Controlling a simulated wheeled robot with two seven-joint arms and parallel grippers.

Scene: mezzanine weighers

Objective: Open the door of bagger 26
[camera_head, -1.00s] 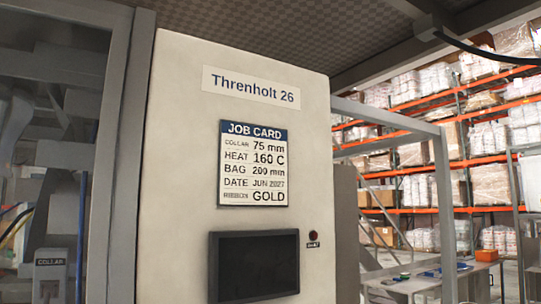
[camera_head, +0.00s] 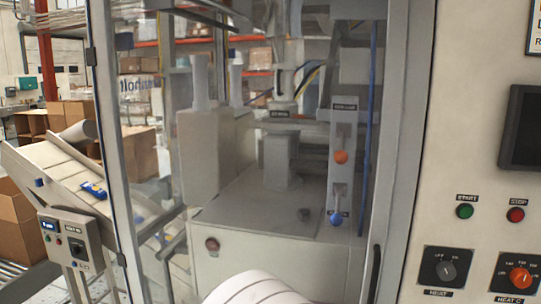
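The door of the bagger (camera_head: 398,160) is a large clear panel in a grey frame and looks shut. Dark hinges show along its left side. A dark vertical handle (camera_head: 374,275) is on the right frame, low down, cut by the bottom edge. Through the panel I see the machine's inside, with an orange knob (camera_head: 341,157) and a blue knob (camera_head: 336,219). The number plate is out of view now; one second ago it read "Threnholt 26" on the cream cabinet. Neither gripper is in view.
The cream cabinet (camera_head: 457,130) right of the door carries a dark screen (camera_head: 522,128), a green start button (camera_head: 465,211), a red stop button (camera_head: 516,215) and heat dials. A conveyor (camera_head: 60,170) and control box (camera_head: 68,245) stand at left. A white rounded shape (camera_head: 258,289) is at bottom centre.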

